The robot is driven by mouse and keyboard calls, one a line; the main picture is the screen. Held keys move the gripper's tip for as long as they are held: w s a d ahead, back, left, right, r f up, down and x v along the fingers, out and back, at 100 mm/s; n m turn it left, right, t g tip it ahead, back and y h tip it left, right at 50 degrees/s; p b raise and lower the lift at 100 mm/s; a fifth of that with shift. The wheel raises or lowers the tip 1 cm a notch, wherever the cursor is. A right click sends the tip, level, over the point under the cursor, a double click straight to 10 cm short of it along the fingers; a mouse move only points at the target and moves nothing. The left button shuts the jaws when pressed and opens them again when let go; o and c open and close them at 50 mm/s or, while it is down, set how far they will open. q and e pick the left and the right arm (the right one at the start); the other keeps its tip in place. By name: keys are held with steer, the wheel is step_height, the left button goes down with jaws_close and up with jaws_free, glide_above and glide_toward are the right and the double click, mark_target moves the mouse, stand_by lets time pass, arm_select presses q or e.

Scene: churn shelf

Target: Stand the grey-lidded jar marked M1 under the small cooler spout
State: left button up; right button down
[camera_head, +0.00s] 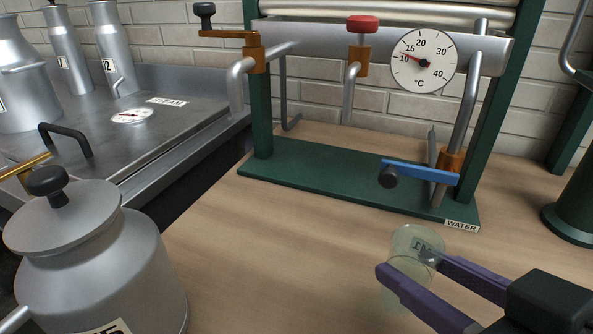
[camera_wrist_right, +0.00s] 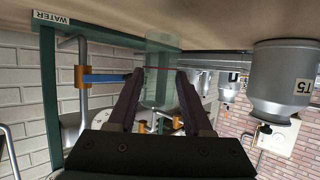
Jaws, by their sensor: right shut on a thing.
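A clear, pale green glass jar (camera_head: 408,243) is at the lower right of the head view, its marking faint and hard to read. I see no grey lid on it. My right gripper (camera_head: 411,266) is shut on the jar, with a purple finger on each side. The jar also shows between the fingers in the wrist view (camera_wrist_right: 160,58). The cooler's thin middle spout (camera_head: 350,92) hangs below a red-knobbed tap (camera_head: 361,45), over the green base (camera_head: 330,172). The jar is apart from this spout, nearer to me and to the right. My left gripper is out of view.
A blue lever (camera_head: 425,172) and a WATER label (camera_head: 461,225) are at the base's right end. A thicker spout (camera_head: 238,85) is on the left. A large lidded can (camera_head: 90,255) stands at the lower left. The wooden counter between is clear.

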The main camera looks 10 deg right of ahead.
steer(key=w+a, duration=0.1)
steer(key=w, duration=0.7)
steer(key=w+a, duration=0.1)
steer(key=w, duration=0.4)
steer(key=shift+a+b, duration=0.3)
steer(key=shift+b, duration=0.05)
step_height(320, 180, down, 4)
steer(key=shift+r+b, duration=0.15)
steer(key=shift+b, duration=0.65)
steer(key=shift+r, duration=0.1)
steer(key=shift+c, duration=1.6)
jaws_free()
